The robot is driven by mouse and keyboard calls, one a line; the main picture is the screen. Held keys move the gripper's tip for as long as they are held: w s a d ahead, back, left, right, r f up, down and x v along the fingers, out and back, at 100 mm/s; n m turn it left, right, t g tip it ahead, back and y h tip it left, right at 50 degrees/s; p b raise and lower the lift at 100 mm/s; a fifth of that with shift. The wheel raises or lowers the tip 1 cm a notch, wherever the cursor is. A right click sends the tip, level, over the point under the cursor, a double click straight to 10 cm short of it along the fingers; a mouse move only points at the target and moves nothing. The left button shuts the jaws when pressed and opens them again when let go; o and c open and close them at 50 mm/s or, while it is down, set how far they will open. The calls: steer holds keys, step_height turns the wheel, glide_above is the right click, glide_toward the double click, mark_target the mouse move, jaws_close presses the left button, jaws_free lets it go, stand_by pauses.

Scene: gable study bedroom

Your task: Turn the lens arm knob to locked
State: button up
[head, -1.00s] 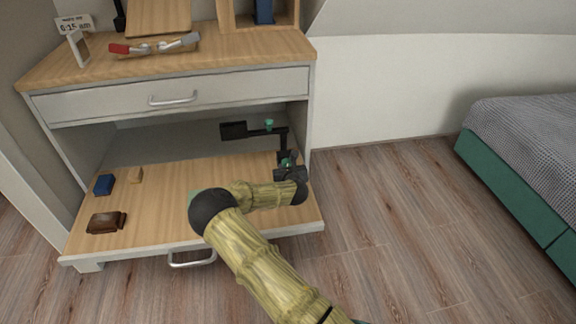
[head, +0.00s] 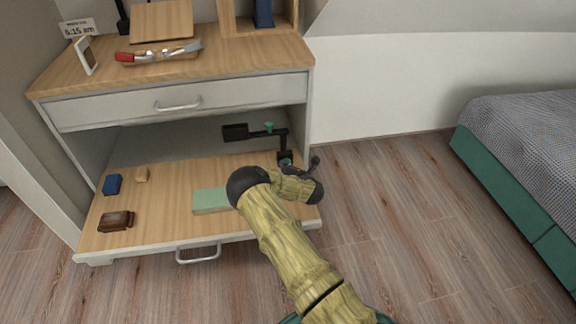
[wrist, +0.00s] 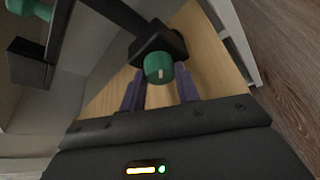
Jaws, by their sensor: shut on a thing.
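A black lens arm stand (head: 284,142) rises at the right end of the pull-out board, its arm reaching left to a dark flat head (head: 235,132). A green knob (wrist: 158,66) with a pale mark on its face sits on a black block of the stand in the wrist view. My gripper (wrist: 159,80) has its two purple fingers on either side of this knob and is shut on it. A second green knob (head: 269,127) tops the arm; it also shows at the upper left of the wrist view (wrist: 30,8). My wrist partly hides the stand's lower part in the head view.
A drawer (head: 190,97) is above. Floor is clear to the right.

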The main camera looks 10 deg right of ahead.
stand_by(0.4)
steer(key=o, duration=1)
steer(key=shift+c, duration=0.2)
steer(key=shift+d, duration=0.1)
steer(key=shift+f, duration=0.15)
